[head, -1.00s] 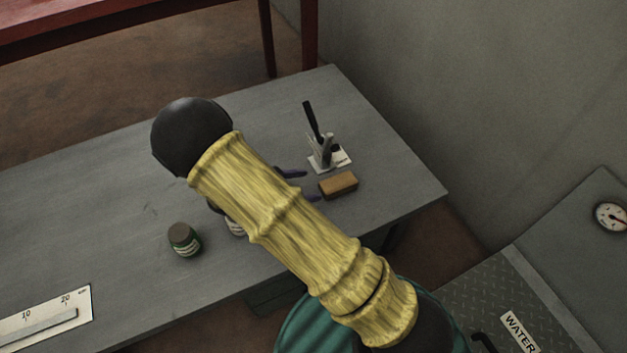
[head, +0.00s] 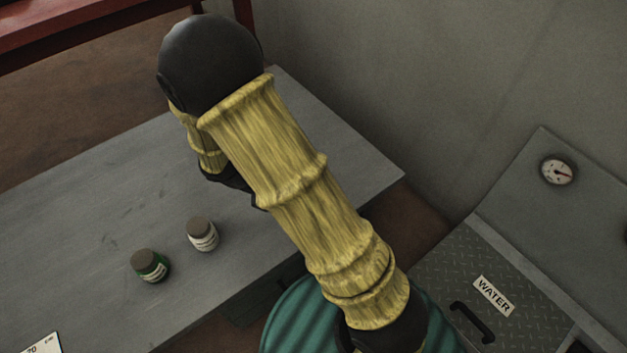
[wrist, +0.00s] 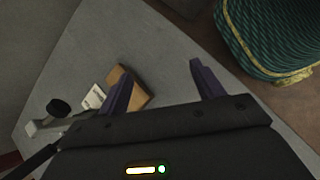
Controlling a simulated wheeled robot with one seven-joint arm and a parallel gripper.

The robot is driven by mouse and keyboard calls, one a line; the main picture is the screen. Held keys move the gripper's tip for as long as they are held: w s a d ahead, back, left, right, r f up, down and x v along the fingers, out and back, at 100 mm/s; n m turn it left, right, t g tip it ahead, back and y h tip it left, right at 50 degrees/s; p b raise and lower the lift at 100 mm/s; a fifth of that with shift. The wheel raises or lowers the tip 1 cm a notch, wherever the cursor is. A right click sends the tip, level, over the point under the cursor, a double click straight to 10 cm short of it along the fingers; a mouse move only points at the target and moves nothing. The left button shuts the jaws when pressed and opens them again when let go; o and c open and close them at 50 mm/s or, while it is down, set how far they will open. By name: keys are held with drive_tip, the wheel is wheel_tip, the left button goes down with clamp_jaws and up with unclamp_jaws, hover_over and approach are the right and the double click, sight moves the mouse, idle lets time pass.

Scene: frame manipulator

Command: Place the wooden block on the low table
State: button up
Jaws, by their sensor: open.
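The wooden block (wrist: 138,98) lies on the grey table (head: 330,130), seen in the wrist view beside and partly behind my left finger. My gripper (wrist: 160,78) is open, with nothing held between its two dark fingers. The left finger overlaps the block in the picture; I cannot tell whether it touches. The right finger is apart from it, over bare tabletop. In the head view my arm hides the block and the fingers. I cannot tell from these frames which surface is the low table.
A white card (wrist: 93,97) and dark tools lie close to the block. Two jars, green-labelled (head: 150,266) and white-labelled (head: 202,234), stand on the grey table. A red table (head: 75,30) stands behind.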

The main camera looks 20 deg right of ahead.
drive_tip(key=s+d+r+m+t+y, duration=0.1)
drive_tip(key=s+d+r+m+y, duration=0.1)
drive_tip(key=r+m+y, duration=0.2)
drive_tip(key=s+d+r+m+t+y, duration=0.2)
drive_tip(key=s+r+m+y, duration=0.1)
drive_tip(key=m, duration=0.7)
wheel_tip(320, 180, up, 3)
drive_tip(key=shift+s+d+f+t+y, duration=0.15)
drive_tip(key=shift+s+d+t+y, duration=0.15)
drive_tip(key=shift+y, duration=0.2)
drive_tip(key=shift+c, duration=0.5)
